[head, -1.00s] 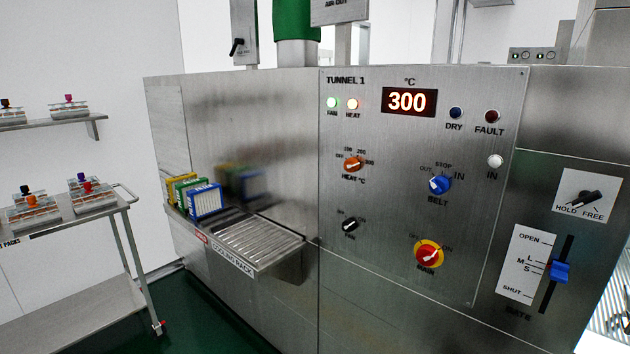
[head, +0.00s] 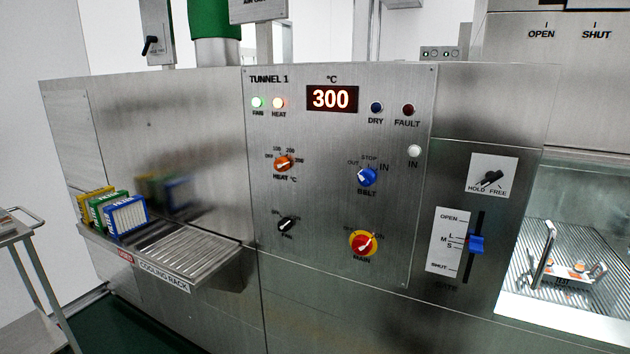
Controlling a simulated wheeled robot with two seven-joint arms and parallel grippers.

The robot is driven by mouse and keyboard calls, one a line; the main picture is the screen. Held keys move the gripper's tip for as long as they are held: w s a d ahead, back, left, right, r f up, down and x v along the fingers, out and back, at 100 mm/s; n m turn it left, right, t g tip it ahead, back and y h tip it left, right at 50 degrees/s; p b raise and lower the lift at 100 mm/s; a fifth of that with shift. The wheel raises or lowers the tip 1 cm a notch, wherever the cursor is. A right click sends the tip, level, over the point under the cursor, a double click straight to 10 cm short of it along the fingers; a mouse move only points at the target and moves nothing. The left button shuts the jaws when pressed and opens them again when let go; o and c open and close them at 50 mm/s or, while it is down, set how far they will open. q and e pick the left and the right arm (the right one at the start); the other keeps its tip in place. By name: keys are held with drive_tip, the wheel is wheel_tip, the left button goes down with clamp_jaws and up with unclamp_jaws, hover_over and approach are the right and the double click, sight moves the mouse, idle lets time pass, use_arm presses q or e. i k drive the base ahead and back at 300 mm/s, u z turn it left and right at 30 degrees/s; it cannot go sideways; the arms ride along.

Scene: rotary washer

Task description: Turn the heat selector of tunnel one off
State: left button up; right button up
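The heat selector (head: 283,163) is an orange knob labelled HEAT °C on the steel panel of tunnel 1 (head: 400,250). Small marks with OFF on the left and numbers up to 300 stand around it. Its pale pointer appears turned to the right, toward the 300 side. The red display (head: 332,99) above reads 300. The green FAN lamp (head: 257,103) and the HEAT lamp (head: 278,103) are lit. Neither of my grippers is in view.
Nearby controls are the black fan knob (head: 286,225), blue belt knob (head: 367,177), red-and-yellow main switch (head: 363,243) and blue gate lever (head: 477,244). A cooling rack (head: 180,252) juts out at lower left, with several coloured boxes beside it. A trolley (head: 30,260) stands far left.

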sight(282, 164)
drive_tip(key=z, duration=0.35)
drive_tip(key=i, duration=0.35)
drive_tip(key=z, duration=0.55)
